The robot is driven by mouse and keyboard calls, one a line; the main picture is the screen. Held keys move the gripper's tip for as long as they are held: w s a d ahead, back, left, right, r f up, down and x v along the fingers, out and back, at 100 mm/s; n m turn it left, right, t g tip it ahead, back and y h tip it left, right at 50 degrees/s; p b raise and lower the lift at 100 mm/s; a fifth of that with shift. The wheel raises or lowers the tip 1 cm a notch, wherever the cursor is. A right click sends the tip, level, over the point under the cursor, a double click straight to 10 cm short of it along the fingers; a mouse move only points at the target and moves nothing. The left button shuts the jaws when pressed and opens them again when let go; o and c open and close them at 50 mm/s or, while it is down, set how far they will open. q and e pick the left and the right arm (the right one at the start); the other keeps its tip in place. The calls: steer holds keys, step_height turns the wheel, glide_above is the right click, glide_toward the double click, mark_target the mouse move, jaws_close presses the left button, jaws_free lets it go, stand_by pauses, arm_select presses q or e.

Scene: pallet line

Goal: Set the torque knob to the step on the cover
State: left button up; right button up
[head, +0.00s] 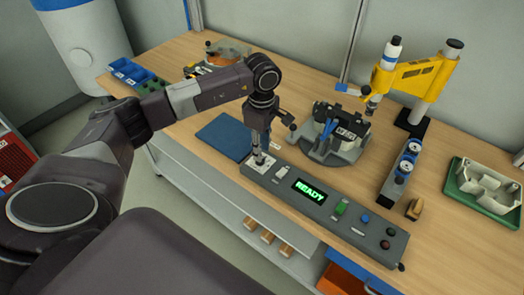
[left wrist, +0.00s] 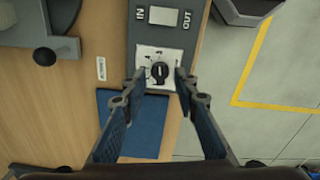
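The torque knob (left wrist: 159,72) is a small black knob on a white dial plate at the end of the grey control panel (head: 345,221). It lies between the tips of my left gripper (left wrist: 159,74) in the left wrist view. These fingers are open, with a gap to the knob on both sides. In the head view my left gripper (head: 259,158) points down at the panel's left end and largely hides the knob. A grey part with a white label, possibly the cover, sits in the round fixture (head: 332,150); the label is too small to read. My right gripper is out of view.
The panel's display (head: 311,191) reads READY in green. A blue mat (head: 223,136) lies beside the panel. Blue bins (head: 130,71) are at the far left.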

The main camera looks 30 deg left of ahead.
arm_select(q)
steer(key=shift+d+f+p, duration=0.1)
steer(key=shift+f+p, duration=0.2)
steer(key=shift+f, duration=1.05)
jaws_close()
steer(key=n+b, duration=0.2)
steer(key=shift+w+f+n, duration=0.1)
steer(key=shift+w+n, duration=0.05)
steer(key=shift+n, duration=0.15)
steer(key=n+b, duration=0.1)
steer(key=n, duration=0.2)
steer(key=shift+b, duration=0.35)
steer(key=shift+w+n+b, duration=0.1)
steer(key=shift+n+b, duration=0.3)
steer(key=shift+n, duration=0.6)
